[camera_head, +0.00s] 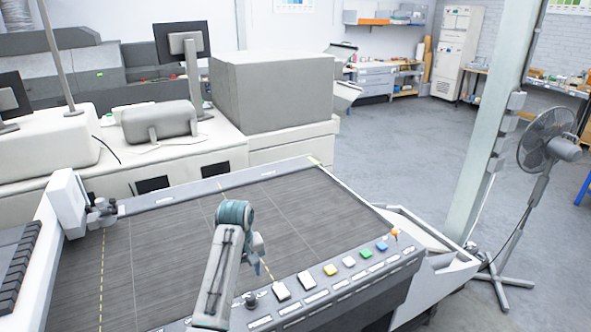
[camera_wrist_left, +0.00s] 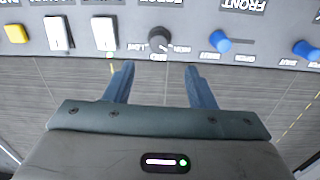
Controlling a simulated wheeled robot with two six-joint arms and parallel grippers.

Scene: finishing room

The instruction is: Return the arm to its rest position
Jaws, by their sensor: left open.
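My left arm reaches in from the bottom of the head view, over the front of the dark-topped machine table (camera_head: 170,260). Its left gripper (camera_head: 262,266) hangs mostly hidden behind my own wrist there. In the left wrist view the left gripper (camera_wrist_left: 158,72) is open, its two blue fingers apart with nothing between them. The fingers point toward the control panel (camera_wrist_left: 270,20), and a black knob (camera_wrist_left: 159,38) shows just beyond the gap. I cannot tell whether the fingers touch anything. My right gripper is not in view.
The panel carries white rocker switches (camera_head: 282,291), a yellow button (camera_head: 330,269), a green one (camera_head: 366,253) and a blue one (camera_head: 381,246). A pale post (camera_head: 490,150) and a fan (camera_head: 547,140) stand right. Grey floor (camera_head: 400,150) is open behind.

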